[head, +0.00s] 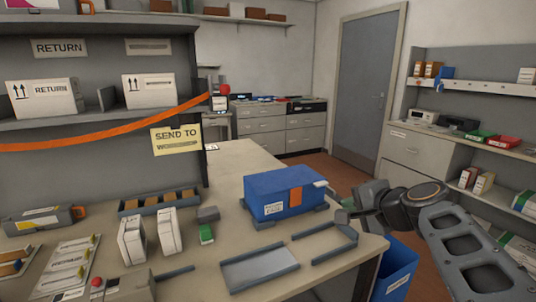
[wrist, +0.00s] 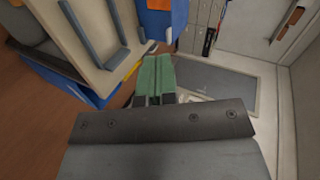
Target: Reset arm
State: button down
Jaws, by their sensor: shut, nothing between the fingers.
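My arm reaches in from the right side of the head view, over the right end of the workbench (head: 225,185). My gripper is mostly hidden behind my wrist in the head view, close to the right side of a blue box (head: 285,190) with an orange patch. In the wrist view my gripper (wrist: 153,62) shows green fingers lying together, shut and empty. The blue box also shows in the wrist view (wrist: 165,22), just beyond the fingertips. I cannot tell whether the fingers touch it.
A grey tray (head: 258,270) and grey brackets lie on the bench's front right. White cartons (head: 132,240) stand at left, near a green-ended block (head: 206,233). A blue bin (head: 396,270) is below the bench's right end. A shelf (head: 100,125) rises at the back left.

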jog(key=s+f+n+g+h+p, duration=0.2)
jog(key=s+f+n+g, duration=0.15)
jog(key=f, duration=0.25)
jog(key=s+a+n+g+h+p, duration=0.2)
jog(key=s+n+g+h+p, duration=0.1)
jog(key=s+n+p, duration=0.5)
jog(key=s+g+p, duration=0.1)
jog(key=s+p, duration=0.2)
jog(key=shift+a+p, duration=0.3)
jog(key=shift+a, duration=0.05)
jog(key=shift+s+n, duration=0.1)
jog(key=shift+n, duration=0.15)
